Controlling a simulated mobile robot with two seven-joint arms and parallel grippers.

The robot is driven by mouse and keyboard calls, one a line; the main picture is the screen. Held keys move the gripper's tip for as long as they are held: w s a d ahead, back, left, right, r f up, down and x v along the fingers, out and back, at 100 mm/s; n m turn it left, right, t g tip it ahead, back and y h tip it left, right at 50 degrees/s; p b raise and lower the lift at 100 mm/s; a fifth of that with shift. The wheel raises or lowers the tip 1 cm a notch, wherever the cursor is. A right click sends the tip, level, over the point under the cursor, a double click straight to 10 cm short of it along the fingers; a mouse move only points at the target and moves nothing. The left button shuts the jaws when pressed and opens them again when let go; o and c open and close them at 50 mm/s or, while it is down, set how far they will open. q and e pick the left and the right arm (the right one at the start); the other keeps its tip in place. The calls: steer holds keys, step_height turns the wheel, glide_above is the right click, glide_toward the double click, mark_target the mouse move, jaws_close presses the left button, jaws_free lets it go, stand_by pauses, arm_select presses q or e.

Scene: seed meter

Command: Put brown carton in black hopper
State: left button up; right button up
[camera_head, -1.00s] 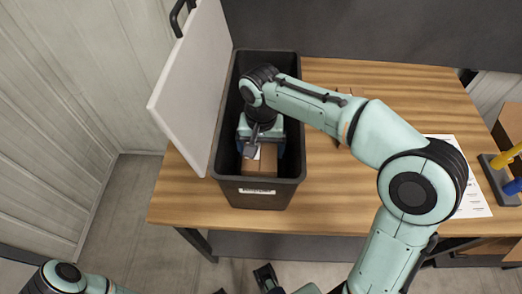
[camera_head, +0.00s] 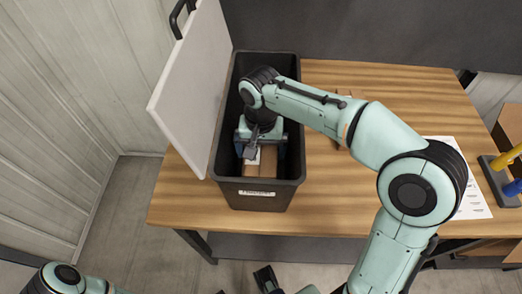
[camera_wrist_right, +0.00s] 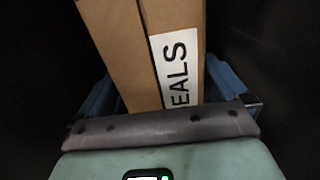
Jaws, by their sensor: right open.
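The brown carton (camera_head: 261,170) is inside the black hopper (camera_head: 258,198), near its front end. In the right wrist view the carton (camera_wrist_right: 125,50) shows a white label ending in "EALS" and looks slightly tilted. My right gripper (camera_head: 262,150) reaches down into the hopper. Its blue fingers are open, one on each side of the carton; whether either touches it I cannot tell. The carton's underside and the hopper floor beneath it are hidden.
The hopper's pale lid (camera_head: 190,85) stands open on the left. The hopper rests on a wooden table (camera_head: 330,200). A white sheet (camera_head: 470,195) and a rack with yellow and blue pieces (camera_head: 500,175) are at the right. My right arm crosses above the table.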

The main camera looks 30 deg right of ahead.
step_height(320, 180, up, 11)
steer(key=p, duration=0.2)
steer(key=shift+f, duration=0.15)
stand_by(0.3)
